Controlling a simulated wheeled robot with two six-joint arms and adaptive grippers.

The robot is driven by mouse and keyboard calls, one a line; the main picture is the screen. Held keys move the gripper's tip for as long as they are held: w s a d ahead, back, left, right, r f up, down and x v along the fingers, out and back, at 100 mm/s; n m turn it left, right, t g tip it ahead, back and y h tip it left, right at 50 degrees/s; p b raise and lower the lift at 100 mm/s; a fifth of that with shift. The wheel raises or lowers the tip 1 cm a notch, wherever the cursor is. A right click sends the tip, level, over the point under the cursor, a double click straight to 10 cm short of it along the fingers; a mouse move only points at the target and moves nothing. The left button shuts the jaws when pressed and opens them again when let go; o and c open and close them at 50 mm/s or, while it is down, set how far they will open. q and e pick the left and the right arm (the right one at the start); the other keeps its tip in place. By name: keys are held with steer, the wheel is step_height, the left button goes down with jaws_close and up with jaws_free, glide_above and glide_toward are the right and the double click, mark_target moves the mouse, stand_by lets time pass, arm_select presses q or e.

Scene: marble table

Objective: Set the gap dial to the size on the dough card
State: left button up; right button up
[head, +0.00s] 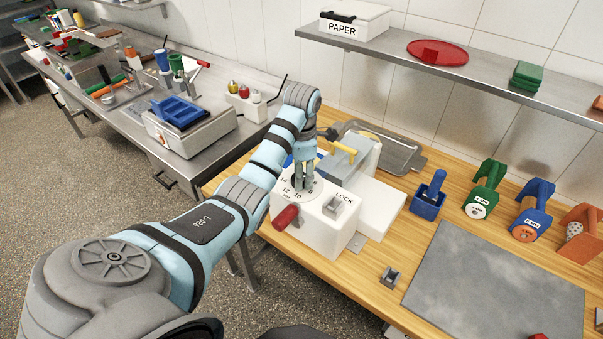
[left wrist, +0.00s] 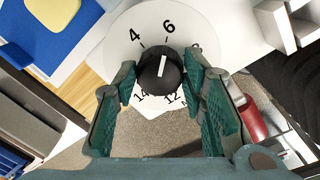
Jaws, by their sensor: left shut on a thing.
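The white machine (head: 322,232) stands on the wooden table, with a round numbered gap dial plate (head: 318,190) on top. My left gripper (head: 303,186) reaches down from above onto the dial. In the left wrist view my left gripper (left wrist: 161,82) is shut on the black dial knob (left wrist: 160,76), a finger on each side. The knob's white pointer mark aims up the picture, close to the 6. The numbers 4 and 6 show above the knob, 14 and 12 below it. I cannot make out a dough card. My right gripper is not in view.
A red handle (head: 286,217) and a LOCK part (head: 334,207) are on the machine near my gripper. A shelf (head: 470,75) runs above.

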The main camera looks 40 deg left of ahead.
arm_select(q)
steer(key=shift+f, duration=0.1)
steer(key=o, duration=1.2)
steer(key=shift+c, duration=0.2)
